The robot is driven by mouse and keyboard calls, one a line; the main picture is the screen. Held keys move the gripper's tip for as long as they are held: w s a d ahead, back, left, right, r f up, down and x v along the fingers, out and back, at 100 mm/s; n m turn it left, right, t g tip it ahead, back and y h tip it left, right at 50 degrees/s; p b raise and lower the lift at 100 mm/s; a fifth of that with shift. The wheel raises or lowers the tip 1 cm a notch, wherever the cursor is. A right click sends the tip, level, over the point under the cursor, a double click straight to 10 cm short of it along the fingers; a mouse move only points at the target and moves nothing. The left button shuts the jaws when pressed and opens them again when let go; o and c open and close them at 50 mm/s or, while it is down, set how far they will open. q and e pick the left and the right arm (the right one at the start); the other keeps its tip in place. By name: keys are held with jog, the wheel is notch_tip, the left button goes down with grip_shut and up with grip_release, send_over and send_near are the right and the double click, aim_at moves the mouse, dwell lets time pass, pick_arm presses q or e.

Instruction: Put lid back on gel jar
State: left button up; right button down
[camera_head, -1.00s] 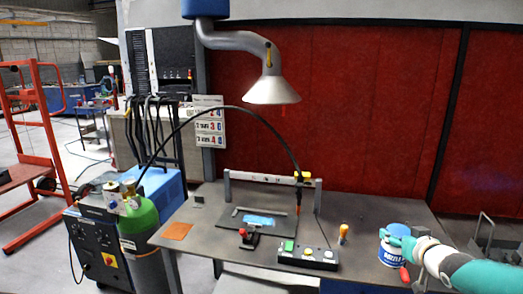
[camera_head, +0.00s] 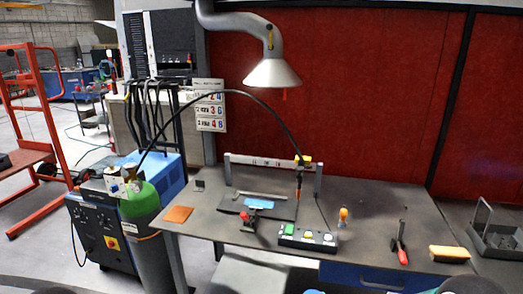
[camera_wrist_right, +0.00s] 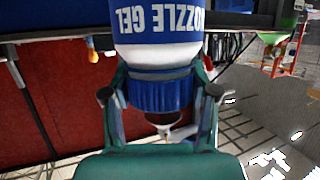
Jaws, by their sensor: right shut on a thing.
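The gel jar (camera_wrist_right: 155,30) fills the top middle of the right wrist view, which shows the scene upside down. It is white with a blue "NOZZLE GEL" label, seemingly upright. A blue ribbed lid-like part (camera_wrist_right: 160,95) adjoins its white shoulder on the side toward my palm; whether it is fully seated I cannot tell. My right gripper (camera_wrist_right: 160,72) is shut on the jar, its fingers running beside the ribbed part to the white shoulder. In the head view only unclear blue, teal and dark bits show at the bottom edge. My left gripper is not in view.
The grey workbench (camera_head: 375,210) carries a button box (camera_head: 307,237), an orange-topped small item (camera_head: 343,215), red-handled pliers (camera_head: 400,250) and a yellow brush-like block (camera_head: 449,254). A metal tray (camera_head: 495,240) stands at the right.

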jog(key=d, duration=0.2)
jog(key=d+m+h, duration=0.1)
jog(key=s+d+r+h, duration=0.1)
jog(key=d, duration=0.1)
jog(key=shift+s+d+r+m, duration=0.1)
jog(key=shift+d+m, duration=0.2)
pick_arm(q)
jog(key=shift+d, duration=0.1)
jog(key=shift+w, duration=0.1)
pick_arm(e)
jog(key=s+a+f+n+g+y, duration=0.1)
jog(key=s+a+n+y, duration=0.3)
jog(key=a, duration=0.3)
jog(key=s+a+n+g+y, duration=0.2)
jog(key=s+a+n+y, duration=0.2)
jog(key=a, duration=0.4)
jog(key=shift+s+f+y, duration=0.4)
jog(key=shift+s+y, duration=0.1)
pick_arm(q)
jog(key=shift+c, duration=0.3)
